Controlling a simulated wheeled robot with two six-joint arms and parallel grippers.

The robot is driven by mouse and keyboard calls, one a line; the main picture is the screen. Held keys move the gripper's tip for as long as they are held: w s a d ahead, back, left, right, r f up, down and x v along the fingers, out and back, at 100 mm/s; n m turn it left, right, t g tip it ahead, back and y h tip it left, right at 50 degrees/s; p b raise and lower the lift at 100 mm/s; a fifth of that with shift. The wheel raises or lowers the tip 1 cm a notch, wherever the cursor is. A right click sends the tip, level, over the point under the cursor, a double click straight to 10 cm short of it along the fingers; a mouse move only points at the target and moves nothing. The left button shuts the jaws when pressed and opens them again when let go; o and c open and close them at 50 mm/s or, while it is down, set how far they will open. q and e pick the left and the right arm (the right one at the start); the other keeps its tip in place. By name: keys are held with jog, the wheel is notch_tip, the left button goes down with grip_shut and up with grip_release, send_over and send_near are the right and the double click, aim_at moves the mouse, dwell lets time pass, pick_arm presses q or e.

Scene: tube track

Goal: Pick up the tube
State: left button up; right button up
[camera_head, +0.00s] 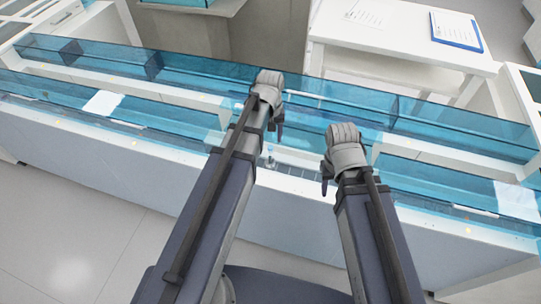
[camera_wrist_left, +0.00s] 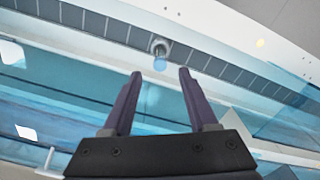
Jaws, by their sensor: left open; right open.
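A small tube (camera_wrist_left: 160,63) with a grey cap-like top and a pale blue body shows in the left wrist view, at the edge of a dark segmented track (camera_wrist_left: 105,27). My left gripper (camera_wrist_left: 160,77) is open and empty, and the tube appears just beyond its fingertips, roughly centred between them. In the head view a small clear upright thing, likely this tube (camera_head: 270,158), stands on the track below my left gripper (camera_head: 279,126). My right gripper (camera_head: 326,183) is open to the right of it, seen from behind, with its fingers mostly hidden.
Long blue transparent walls (camera_head: 190,75) run along both sides of the track. A white table (camera_head: 400,38) with a blue clipboard (camera_head: 457,32) stands behind on the right. A grey floor (camera_head: 75,235) lies clear at the front left.

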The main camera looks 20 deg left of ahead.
aim_at(270, 153)
pick_arm(q)
jog(key=m, duration=0.1)
jog(key=f+m+b, duration=0.1)
jog(key=m, duration=0.1)
jog(key=shift+w+a, duration=0.1)
jog(key=shift+a, duration=0.1)
jog(key=m, duration=0.3)
jog(key=shift+w+a+f, duration=0.1)
jog(key=shift+a+f, duration=0.05)
jog(key=shift+a, duration=0.05)
notch_tip(270, 153, down, 3)
jog(key=b, duration=0.3)
jog(key=f+b, duration=0.2)
jog(key=d+f+b, duration=0.1)
jog(key=f+b, duration=0.1)
jog(key=shift+s, duration=0.2)
jog(key=shift+a+f+b, duration=0.1)
jog(key=shift+f+b, duration=0.4)
jog(key=shift+b, duration=0.2)
jog(key=shift+r, duration=0.1)
jog(key=shift+c, duration=0.2)
grip_shut()
